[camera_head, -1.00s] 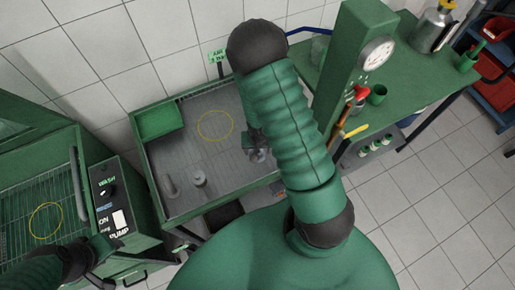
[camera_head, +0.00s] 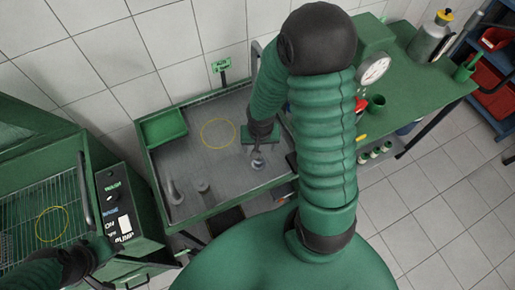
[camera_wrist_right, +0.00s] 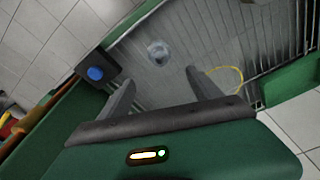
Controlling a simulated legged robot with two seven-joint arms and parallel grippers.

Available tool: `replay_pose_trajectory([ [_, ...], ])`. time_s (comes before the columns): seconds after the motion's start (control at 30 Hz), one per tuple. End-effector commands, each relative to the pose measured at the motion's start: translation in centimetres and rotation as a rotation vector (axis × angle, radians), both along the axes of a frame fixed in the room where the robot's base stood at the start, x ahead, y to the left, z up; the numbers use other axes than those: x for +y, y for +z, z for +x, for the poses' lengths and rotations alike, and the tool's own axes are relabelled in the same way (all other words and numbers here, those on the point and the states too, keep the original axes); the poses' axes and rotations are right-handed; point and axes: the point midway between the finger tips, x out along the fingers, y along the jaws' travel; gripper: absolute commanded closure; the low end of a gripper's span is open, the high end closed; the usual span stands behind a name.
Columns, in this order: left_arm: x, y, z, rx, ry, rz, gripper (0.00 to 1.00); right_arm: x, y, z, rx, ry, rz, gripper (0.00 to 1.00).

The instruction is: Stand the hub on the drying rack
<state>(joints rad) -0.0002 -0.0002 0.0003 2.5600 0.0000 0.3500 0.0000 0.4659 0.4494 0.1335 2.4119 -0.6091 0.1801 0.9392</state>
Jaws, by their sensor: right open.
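A small round grey metal part, which looks like the hub (camera_head: 258,163), sits in the wide grey tray with a fine wire grid (camera_head: 225,165), near its right side. In the right wrist view the hub (camera_wrist_right: 157,52) shows just beyond the fingertips, with its rounded top towards the camera. My right gripper (camera_head: 260,149) is open and empty over the tray, close to the hub; its spread fingers (camera_wrist_right: 160,78) show in the wrist view. I cannot tell whether they touch it. A wire rack (camera_head: 25,215) lies at left, with my left gripper (camera_head: 95,255) at its near edge; its jaws are unclear.
A control box (camera_head: 115,205) stands between rack and tray. A green bench with a gauge (camera_head: 373,70) stands right. Yellow rings (camera_head: 218,132) mark tray and rack.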

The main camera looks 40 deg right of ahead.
Motion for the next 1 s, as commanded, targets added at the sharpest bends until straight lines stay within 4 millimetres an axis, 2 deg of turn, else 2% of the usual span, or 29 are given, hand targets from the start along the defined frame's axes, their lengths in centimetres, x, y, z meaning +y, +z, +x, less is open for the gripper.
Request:
replay_pose_trajectory([
  [0.07,0.0,0.1,0.0,0.000,0.000,0.000,0.57,0.9,1.4,0.3,-0.007,0.063,-0.017,0.27],
  [0.13,0.0,0.0,0.0,0.000,0.000,0.000,0.57,2.7,3.3,0.6,-0.016,0.180,-0.039,0.27],
  [0.3,0.0,0.0,0.0,0.000,0.001,0.000,0.57,8.6,8.1,0.1,-0.058,0.518,-0.054,0.27],
  [0.43,0.0,0.0,0.0,0.000,0.001,0.000,0.57,11.4,9.7,-0.6,-0.087,0.670,-0.038,0.27],
  [0.73,0.0,-0.3,0.0,0.000,0.000,0.000,0.57,11.6,9.5,-0.7,-0.087,0.694,-0.033,0.27],
  [0.83,0.0,-2.7,0.0,0.000,0.000,0.000,0.57,11.7,7.1,-0.7,-0.088,0.694,-0.034,0.27],
  [0.93,0.0,-6.1,0.0,0.000,0.000,0.000,0.57,11.7,3.7,-0.7,-0.088,0.693,-0.034,0.27],
  [1.0,0.0,-6.1,0.0,0.000,0.000,0.000,0.57,11.7,3.7,-0.7,-0.088,0.693,-0.034,0.27],
])
